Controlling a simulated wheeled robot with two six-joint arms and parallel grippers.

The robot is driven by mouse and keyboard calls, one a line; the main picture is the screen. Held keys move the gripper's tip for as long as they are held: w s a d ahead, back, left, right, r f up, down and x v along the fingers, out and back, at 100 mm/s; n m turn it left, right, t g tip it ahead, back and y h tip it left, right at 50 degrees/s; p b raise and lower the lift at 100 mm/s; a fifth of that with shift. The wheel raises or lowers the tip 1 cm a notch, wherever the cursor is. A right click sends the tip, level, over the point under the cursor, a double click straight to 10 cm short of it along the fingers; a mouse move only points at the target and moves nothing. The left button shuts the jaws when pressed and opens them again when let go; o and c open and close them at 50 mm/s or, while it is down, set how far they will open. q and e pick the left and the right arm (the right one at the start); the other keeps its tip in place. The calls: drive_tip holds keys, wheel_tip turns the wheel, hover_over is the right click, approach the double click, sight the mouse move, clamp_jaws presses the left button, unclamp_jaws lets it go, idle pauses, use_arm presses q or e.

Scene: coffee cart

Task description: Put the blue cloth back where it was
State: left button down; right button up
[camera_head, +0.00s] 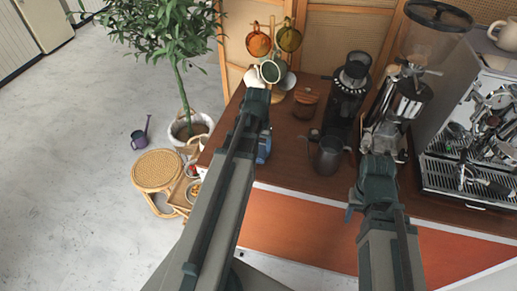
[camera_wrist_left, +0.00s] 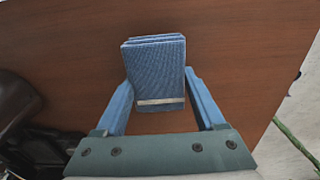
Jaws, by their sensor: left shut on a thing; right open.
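The blue cloth (camera_wrist_left: 155,72) is a folded, layered pad with a pale stripe near its lower edge. In the left wrist view it sits between the two blue fingers of my left gripper (camera_wrist_left: 158,92), which are shut on it. Brown wood of the counter (camera_wrist_left: 230,50) lies behind it; I cannot tell whether the cloth touches it. In the head view my left gripper (camera_head: 262,140) is over the counter's left end, where a blue patch shows beside my arm. My right gripper (camera_head: 362,200) is open at the counter's front, its fingers mostly hidden.
A mug tree with an orange mug (camera_head: 258,43) stands behind my left gripper. A wooden-lidded jar (camera_head: 305,102), a dark pitcher (camera_head: 328,155), a grinder (camera_head: 348,95) and an espresso machine (camera_head: 470,130) stand rightward. A rattan stool (camera_head: 157,168) and potted plant (camera_head: 190,128) are left.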

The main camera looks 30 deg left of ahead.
use_arm(q)
drive_tip(key=shift+s+d+f+b, duration=0.15)
drive_tip(key=shift+s+f+b, duration=0.15)
drive_tip(key=shift+s+f, duration=0.1)
unclamp_jaws()
drive_tip(key=shift+s, duration=0.1)
drive_tip(key=shift+w+r+p, duration=0.2)
drive_tip(key=shift+r+p, duration=0.35)
drive_tip(key=shift+p, duration=0.1)
wheel_tip(320, 180, up, 12)
drive_tip(key=p, duration=1.2)
drive_tip(key=shift+w, duration=0.2)
